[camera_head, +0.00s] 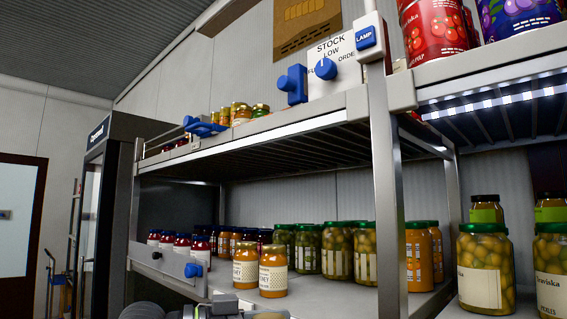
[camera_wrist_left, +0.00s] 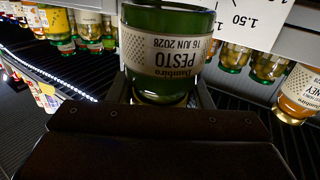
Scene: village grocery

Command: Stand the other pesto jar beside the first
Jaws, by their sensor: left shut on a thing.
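A green glass pesto jar (camera_wrist_left: 168,68) with a cream label reading PESTO fills the upper middle of the left wrist view, its print upside down there. My left gripper (camera_wrist_left: 161,100) is shut on it, with fingers on both sides. In the head view only part of my left arm and gripper (camera_head: 218,308) shows at the bottom edge, and I cannot make out the held jar there. I cannot pick out the first pesto jar for certain; small jars (camera_head: 242,114) on the upper shelf are too small to read. My right gripper is out of view.
Honey jars (camera_head: 273,271) stand at the front of the lower shelf (camera_head: 335,297), with green jars (camera_head: 338,250) behind. A metal post (camera_head: 387,190) divides the bays. Blue-knobbed fittings (camera_head: 325,69) sit on the upper shelf edge. Olive jars (camera_head: 485,268) stand at right.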

